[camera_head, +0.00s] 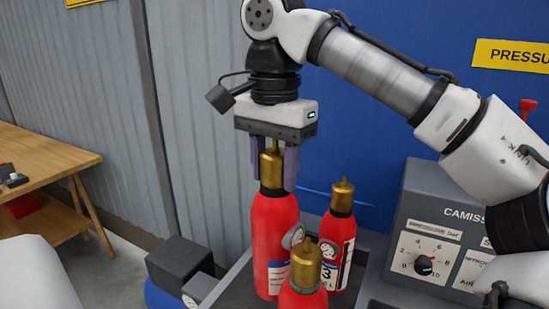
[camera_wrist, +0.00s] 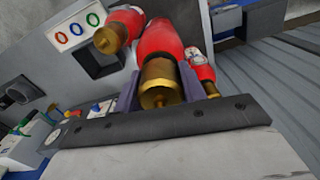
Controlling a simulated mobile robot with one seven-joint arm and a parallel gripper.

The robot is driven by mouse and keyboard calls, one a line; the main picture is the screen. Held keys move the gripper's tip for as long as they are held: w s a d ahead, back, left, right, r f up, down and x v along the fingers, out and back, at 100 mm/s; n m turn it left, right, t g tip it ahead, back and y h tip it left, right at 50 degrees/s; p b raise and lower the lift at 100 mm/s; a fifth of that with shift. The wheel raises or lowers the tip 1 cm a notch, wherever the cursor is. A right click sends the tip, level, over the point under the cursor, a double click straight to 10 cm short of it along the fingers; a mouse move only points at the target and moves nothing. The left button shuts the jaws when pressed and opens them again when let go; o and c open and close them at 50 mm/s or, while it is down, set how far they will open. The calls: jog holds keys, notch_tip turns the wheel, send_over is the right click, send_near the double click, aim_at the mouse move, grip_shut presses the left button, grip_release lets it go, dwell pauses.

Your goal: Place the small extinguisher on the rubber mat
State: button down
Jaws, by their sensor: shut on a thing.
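Three red extinguishers with brass tops stand close together in the head view. My gripper (camera_head: 274,170) points down and is shut on the brass neck of the tallest-looking one (camera_head: 273,225). That held extinguisher also fills the middle of the wrist view (camera_wrist: 160,40), its brass top between the fingers. A shorter-looking extinguisher (camera_head: 338,235) with a white label stands behind and right of it. A third extinguisher (camera_head: 304,294) is in front, cut off by the lower edge, with a gauge by its neck. I cannot tell whether the held base touches the surface. No rubber mat is clearly identifiable.
A dark, rimmed surface (camera_head: 238,292) lies under the extinguishers. A grey control panel with a dial (camera_head: 424,265) stands close on the right. A dark box (camera_head: 180,264) is at lower left, and a wooden table (camera_head: 45,160) is farther left. Neighbouring extinguishers crowd the held one.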

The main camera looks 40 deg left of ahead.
aim_at(274, 227)
notch_tip(274, 227, down, 11)
jog(key=shift+r, duration=0.1)
dwell(0.5)
jog(key=c, duration=0.8)
grip_release()
jog(key=shift+f, duration=0.2)
jog(key=shift+r, duration=0.1)
notch_tip(274, 227, up, 12)
jog(key=shift+r, duration=0.1)
